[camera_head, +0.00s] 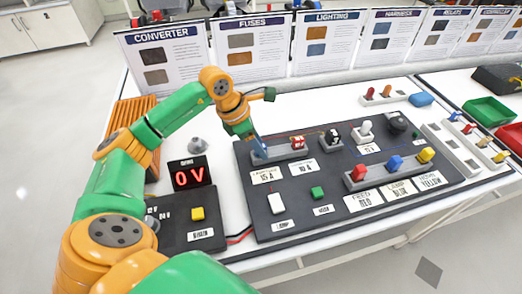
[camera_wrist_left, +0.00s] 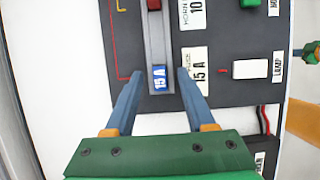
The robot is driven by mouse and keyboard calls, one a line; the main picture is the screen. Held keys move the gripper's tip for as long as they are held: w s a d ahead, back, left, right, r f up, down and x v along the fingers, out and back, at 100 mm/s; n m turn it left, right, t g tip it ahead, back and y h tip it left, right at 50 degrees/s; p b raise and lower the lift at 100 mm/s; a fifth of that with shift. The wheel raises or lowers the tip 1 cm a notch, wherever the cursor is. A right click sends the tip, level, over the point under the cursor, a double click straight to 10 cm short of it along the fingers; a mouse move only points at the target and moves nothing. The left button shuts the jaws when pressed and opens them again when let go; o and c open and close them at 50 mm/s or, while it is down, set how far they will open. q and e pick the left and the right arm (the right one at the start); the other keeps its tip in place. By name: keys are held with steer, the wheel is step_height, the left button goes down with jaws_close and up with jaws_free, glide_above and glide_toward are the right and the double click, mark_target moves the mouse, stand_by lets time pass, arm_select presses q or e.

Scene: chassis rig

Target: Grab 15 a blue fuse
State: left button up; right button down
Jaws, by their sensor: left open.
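The blue fuse marked 15 A (camera_wrist_left: 159,78) sits upright in a grey slotted holder (camera_wrist_left: 157,40) in the left wrist view. My left gripper (camera_wrist_left: 160,73) is open, with one blue-grey finger on each side of the fuse and a visible gap on both sides. In the head view the left gripper (camera_head: 259,152) points down at the left end of the holder (camera_head: 283,153), above the 15 A label (camera_head: 267,176). There the gripper hides most of the blue fuse. The right gripper is not seen.
A red fuse (camera_head: 298,142) stands in the same holder to the right. The dark board (camera_head: 335,222) also carries a black part (camera_head: 333,136), a white switch (camera_head: 276,203) and a green button (camera_head: 318,193). A red display (camera_head: 189,173) reads 0 V at left.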

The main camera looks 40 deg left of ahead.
arm_select(q)
jaws_close()
